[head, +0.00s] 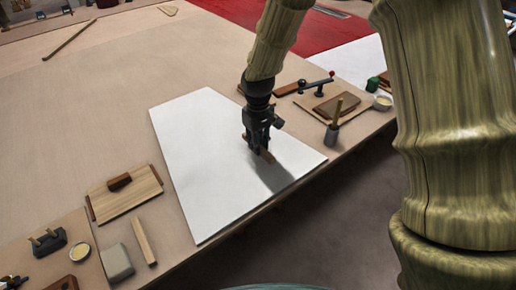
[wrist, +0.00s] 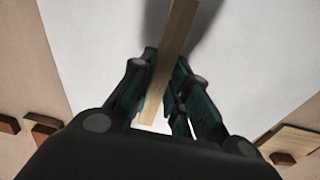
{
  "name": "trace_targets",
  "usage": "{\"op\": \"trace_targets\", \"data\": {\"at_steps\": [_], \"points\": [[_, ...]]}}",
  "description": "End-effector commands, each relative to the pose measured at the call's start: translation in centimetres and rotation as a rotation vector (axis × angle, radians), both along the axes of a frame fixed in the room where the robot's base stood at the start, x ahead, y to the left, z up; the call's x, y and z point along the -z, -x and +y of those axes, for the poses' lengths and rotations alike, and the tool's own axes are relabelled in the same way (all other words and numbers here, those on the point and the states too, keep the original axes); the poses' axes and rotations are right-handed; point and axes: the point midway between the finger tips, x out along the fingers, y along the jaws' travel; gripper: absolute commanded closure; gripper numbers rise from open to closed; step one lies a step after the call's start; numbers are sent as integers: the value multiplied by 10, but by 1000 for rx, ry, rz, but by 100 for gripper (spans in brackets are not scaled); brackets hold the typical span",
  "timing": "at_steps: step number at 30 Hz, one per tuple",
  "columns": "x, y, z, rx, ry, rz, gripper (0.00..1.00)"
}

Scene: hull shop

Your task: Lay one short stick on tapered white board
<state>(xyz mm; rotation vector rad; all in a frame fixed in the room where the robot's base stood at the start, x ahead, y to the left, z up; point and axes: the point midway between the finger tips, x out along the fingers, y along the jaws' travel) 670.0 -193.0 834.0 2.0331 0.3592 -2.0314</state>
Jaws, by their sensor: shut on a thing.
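The tapered white board (head: 205,160) lies flat on the tan table, its wide edge toward the front. My gripper (head: 262,148) is over the right part of the board. It is shut on a short wooden stick (wrist: 170,60), which also shows below the fingers in the head view (head: 267,156). In the wrist view my gripper (wrist: 160,95) has a finger on each side of the stick. A shadow falls on the board beside it; I cannot tell whether the stick touches the board. Another short stick (head: 144,241) lies on the table left of the board.
A wooden tray (head: 125,195) with a brown block and a grey-green block (head: 116,262) lie left of the board. A dark cup with a brush (head: 332,133), a brown block (head: 337,104) and a small dish (head: 382,102) stand at the right. A long stick (head: 70,40) lies far left.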

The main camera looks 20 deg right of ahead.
Motion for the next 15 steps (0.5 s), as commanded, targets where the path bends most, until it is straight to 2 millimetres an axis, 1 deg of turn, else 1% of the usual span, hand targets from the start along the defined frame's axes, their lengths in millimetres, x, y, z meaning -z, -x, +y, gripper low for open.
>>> {"op": "trace_targets", "data": {"at_steps": [1,6,15], "points": [[7,1,0,0,0,3,98],[24,1,0,1,0,3,98],[27,1,0,1,0,1,98]]}}
